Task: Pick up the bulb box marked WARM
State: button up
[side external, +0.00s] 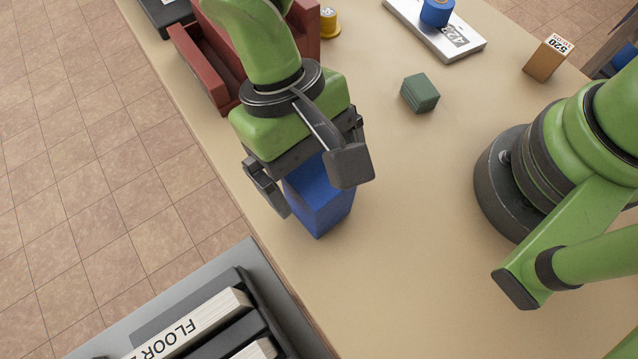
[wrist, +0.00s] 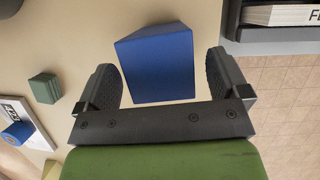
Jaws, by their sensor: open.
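A plain blue box (side external: 320,203) stands on the table near its left edge, below my gripper (side external: 311,184). In the wrist view the blue box (wrist: 158,64) lies between the two open fingers of my gripper (wrist: 163,78), with a gap on each side. The gripper hides the upper part of the box in the side view. No WARM marking is readable on any box, so I cannot tell whether the blue box is the one marked WARM.
A green block (side external: 420,93) and an orange-brown box with a printed top (side external: 548,59) stand on the table. A blue spool (side external: 437,12) sits on a white packet (side external: 465,39). A red tray (side external: 207,75) lies behind my gripper. A dark holder (side external: 258,298) with binders is at lower left.

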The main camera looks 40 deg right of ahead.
jog(key=x, duration=0.2)
jog(key=shift+f, duration=0.3)
jog(key=c, duration=1)
